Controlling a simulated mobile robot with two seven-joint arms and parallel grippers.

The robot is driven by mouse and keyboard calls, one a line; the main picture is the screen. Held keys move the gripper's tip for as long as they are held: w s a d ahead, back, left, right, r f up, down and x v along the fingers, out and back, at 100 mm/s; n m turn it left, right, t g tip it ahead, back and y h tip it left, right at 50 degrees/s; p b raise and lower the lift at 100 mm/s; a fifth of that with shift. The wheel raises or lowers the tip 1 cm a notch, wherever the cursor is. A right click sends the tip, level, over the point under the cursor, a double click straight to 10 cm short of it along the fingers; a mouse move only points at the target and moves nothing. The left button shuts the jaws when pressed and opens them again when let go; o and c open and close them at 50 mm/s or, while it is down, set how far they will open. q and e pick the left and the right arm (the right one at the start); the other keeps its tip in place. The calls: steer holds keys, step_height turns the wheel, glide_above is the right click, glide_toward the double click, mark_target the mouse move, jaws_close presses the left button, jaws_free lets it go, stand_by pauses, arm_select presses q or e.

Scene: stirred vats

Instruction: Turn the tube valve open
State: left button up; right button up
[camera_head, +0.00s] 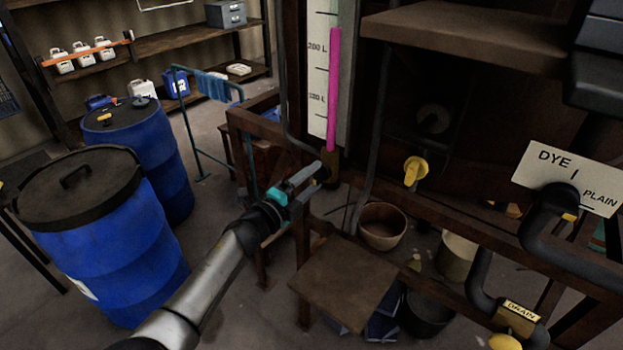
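The sight tube (333,90) stands upright on the vat's front, filled with pink liquid beside a white litre scale (318,75). A dark fitting (330,172) is at its foot, below a short yellowish collar. A valve handle there is not clear to see, as my gripper covers part of that spot. My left gripper (309,176) reaches in from the lower left, its fingertips at or right beside the fitting. I cannot tell whether they touch it or how far apart they are. My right gripper is out of view.
A yellow tap handle (415,170) is right of the tube. A DYE/PLAIN plate (566,178) and a DRAIN pipe (484,280) are further right. A wooden step (345,283), a bowl (383,227) and blue drums (115,250) stand lower down and left.

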arm_select(q)
steer(key=o, duration=0.4)
steer(key=shift+c, duration=0.2)
steer(key=v, duration=1.5)
steer(key=shift+p, duration=0.45)
steer(key=shift+s+a, duration=0.1)
